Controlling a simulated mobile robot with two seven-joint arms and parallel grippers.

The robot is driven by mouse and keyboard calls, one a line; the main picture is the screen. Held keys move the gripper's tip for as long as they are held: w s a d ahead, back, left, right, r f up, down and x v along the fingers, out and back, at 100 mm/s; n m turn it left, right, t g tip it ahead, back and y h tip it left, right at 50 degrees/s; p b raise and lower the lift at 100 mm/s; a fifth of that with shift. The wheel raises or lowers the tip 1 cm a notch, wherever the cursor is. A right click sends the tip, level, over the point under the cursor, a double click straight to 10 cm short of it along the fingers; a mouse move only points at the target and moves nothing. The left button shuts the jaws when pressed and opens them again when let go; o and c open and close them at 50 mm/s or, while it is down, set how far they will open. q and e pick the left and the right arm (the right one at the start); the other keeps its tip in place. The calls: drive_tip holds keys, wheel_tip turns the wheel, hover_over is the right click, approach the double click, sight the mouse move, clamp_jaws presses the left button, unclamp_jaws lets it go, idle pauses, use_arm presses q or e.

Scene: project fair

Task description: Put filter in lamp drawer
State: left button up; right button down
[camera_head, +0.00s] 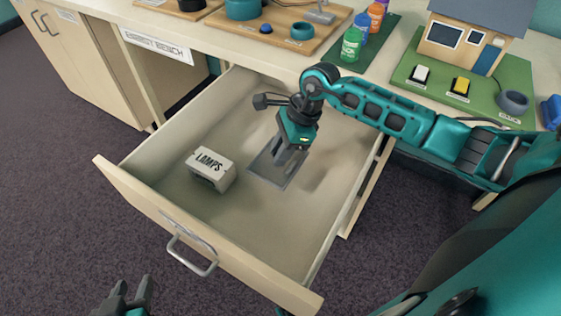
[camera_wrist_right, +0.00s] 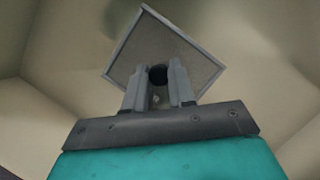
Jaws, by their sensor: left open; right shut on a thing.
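The filter (camera_head: 268,172) is a flat grey square panel with a thin frame, inside the open lamp drawer (camera_head: 230,258). It lies flat at or just above the drawer floor; I cannot tell if it touches. My right gripper (camera_head: 287,157) reaches down into the drawer and is shut on the filter. In the right wrist view the filter (camera_wrist_right: 150,42) is in front of the fingers (camera_wrist_right: 158,82), with a dark round knob between them. A box marked LAMPS (camera_head: 211,170) sits left of the filter. My left gripper (camera_head: 130,292) is open and empty, outside the drawer's front.
The drawer is pulled out, its metal handle (camera_head: 190,252) facing me. The bench top (camera_head: 200,32) behind holds wooden boards, several coloured bottles (camera_head: 351,44) and a model house (camera_head: 470,40) on a green base. The drawer floor towards the front is clear.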

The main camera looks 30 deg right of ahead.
drive_tip(key=shift+f+b, duration=0.3)
drive_tip(key=shift+f, duration=1.8)
drive_tip(key=shift+f, duration=0.2)
drive_tip(key=c, duration=1)
unclamp_jaws()
drive_tip(key=shift+o, duration=0.2)
drive_tip(key=shift+r, duration=0.1)
drive_tip(key=p+v, duration=0.1)
drive_tip(key=v, duration=1.1)
drive_tip(key=shift+r, duration=0.15)
